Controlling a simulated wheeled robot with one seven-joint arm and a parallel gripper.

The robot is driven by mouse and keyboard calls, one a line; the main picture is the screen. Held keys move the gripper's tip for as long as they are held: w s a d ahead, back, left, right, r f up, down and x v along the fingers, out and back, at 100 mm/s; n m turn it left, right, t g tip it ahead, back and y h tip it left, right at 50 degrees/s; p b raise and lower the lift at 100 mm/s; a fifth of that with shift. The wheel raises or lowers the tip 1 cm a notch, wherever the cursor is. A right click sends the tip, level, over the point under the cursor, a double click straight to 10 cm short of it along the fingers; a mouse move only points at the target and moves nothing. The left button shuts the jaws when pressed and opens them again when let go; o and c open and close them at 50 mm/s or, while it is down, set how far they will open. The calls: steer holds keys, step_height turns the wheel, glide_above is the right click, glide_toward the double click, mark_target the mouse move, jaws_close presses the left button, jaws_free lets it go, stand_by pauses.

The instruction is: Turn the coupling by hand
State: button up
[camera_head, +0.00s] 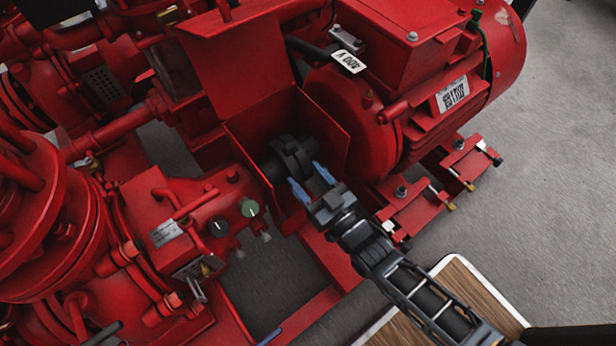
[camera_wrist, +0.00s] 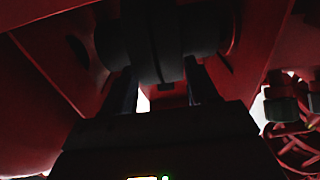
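The coupling (camera_head: 290,156) is a dark disc on a shaft between the red pump and the red motor, inside an open red guard. In the wrist view the coupling (camera_wrist: 152,40) is a thick dark disc with hubs on both sides. My gripper (camera_head: 305,174) reaches in from the lower right, its two blue-tipped fingers spread. In the wrist view my gripper (camera_wrist: 160,72) has one finger to each side of the disc's lower edge. The fingers look apart; the dark picture hides whether they touch the disc.
The red guard plates (camera_head: 325,128) stand close around the coupling. The motor (camera_head: 400,95) is at the upper right, and a red housing with two knobs (camera_head: 218,227) is at the left. Red base rails (camera_head: 325,255) run below. Bare floor (camera_head: 530,200) lies at the right.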

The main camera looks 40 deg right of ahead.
steer(key=o, duration=0.4)
steer(key=shift+s+f+p, duration=0.2)
steer(key=shift+s+p, duration=0.65)
steer(key=shift+s, duration=3.05)
steer(key=s+r+g, duration=0.4)
steer(key=s+r, duration=1.6)
steer(key=r, duration=0.3)
steer(key=r+p, duration=2.7)
steer(key=shift+s+r, duration=0.2)
steer(key=shift+s, duration=0.05)
